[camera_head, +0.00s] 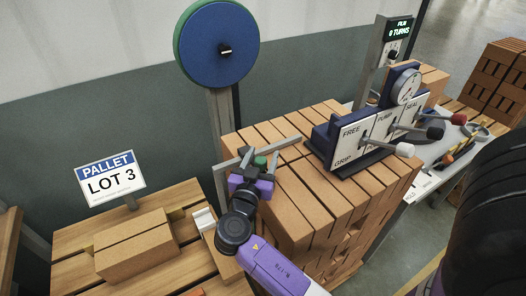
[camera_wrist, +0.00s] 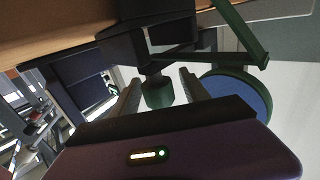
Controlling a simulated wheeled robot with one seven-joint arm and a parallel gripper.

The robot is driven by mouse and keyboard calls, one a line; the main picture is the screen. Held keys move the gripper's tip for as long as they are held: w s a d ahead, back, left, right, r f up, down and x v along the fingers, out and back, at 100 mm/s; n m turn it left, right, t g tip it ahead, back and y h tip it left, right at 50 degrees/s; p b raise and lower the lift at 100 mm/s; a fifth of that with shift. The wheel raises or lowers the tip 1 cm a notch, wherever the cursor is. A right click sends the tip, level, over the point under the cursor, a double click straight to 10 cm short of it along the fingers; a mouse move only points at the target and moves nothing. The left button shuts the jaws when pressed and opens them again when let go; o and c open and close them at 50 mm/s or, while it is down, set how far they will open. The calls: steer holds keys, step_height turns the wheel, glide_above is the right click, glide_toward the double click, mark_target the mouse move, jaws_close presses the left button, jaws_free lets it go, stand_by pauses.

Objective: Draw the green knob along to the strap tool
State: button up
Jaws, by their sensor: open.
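In the wrist view the knob (camera_wrist: 157,94) hangs below a dark fitting and shows between the two fingers. My gripper (camera_head: 249,174) is open, with a finger to each side of the knob; I cannot tell whether either touches it. The strap tool (camera_head: 370,128), dark blue with panels reading FREE, PUMP and SEAL, a gauge and levers, sits on top of the stack to the right of my gripper.
A blue and green reel (camera_head: 218,50) stands on a post behind; it also shows in the wrist view (camera_wrist: 240,92). The brick stack (camera_head: 310,200) lies right of my arm. A counter post (camera_head: 391,55) stands behind the tool.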

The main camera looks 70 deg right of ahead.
steer(key=shift+d, duration=0.4)
jaws_close()
stand_by(1.2)
